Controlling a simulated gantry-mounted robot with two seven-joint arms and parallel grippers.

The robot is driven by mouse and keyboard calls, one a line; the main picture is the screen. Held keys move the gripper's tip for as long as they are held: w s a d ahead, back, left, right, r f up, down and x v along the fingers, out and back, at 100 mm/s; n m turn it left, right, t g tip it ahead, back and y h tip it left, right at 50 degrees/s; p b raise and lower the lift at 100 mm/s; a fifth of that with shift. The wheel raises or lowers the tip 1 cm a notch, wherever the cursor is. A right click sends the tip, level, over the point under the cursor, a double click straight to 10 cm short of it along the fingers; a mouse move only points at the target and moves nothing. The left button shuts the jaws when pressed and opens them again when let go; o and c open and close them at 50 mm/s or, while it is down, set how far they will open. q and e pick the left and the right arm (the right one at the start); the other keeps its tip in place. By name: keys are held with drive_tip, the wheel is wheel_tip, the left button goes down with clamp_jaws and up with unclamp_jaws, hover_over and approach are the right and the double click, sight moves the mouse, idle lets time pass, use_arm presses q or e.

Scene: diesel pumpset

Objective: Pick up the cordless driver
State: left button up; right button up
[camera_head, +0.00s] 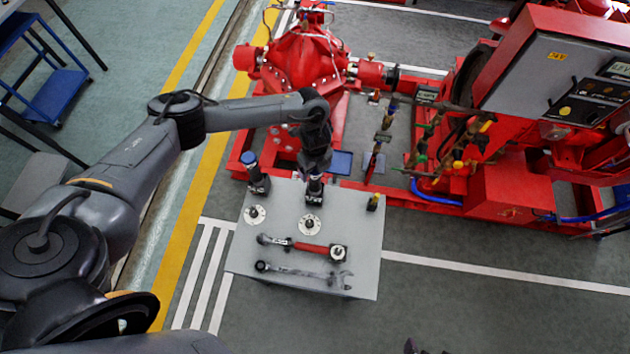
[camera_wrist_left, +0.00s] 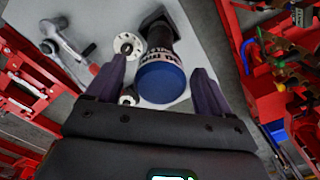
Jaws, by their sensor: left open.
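A dark upright tool, which I take to be the cordless driver (camera_head: 315,192), stands on the grey table (camera_head: 362,270) below my left gripper (camera_head: 312,172). In the left wrist view the driver (camera_wrist_left: 162,78) shows a round blue end, a white lettered band and a dark square foot. My left gripper's fingers (camera_wrist_left: 160,88) are open, one on each side of the blue end. I cannot tell whether they touch it. The gripper partly hides the tool in the head view. Small dark tips at the bottom edge of the head view may be my right gripper (camera_head: 412,346).
A similar blue-topped item (camera_head: 252,170) stands left of the driver. A small yellow-topped item (camera_head: 374,202) stands right. The red pumpset (camera_head: 305,60) lies behind.

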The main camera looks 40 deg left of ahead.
use_arm(q)
clamp_jaws()
idle(0.3)
drive_tip(key=shift+r, duration=0.15)
drive_tip(key=shift+r, duration=0.65)
wheel_tip(320, 180, up, 5)
drive_tip(key=shift+w+f, duration=0.1)
drive_tip(key=shift+f, duration=0.1)
wheel_tip(320, 180, up, 12)
drive_tip(key=p, duration=0.3)
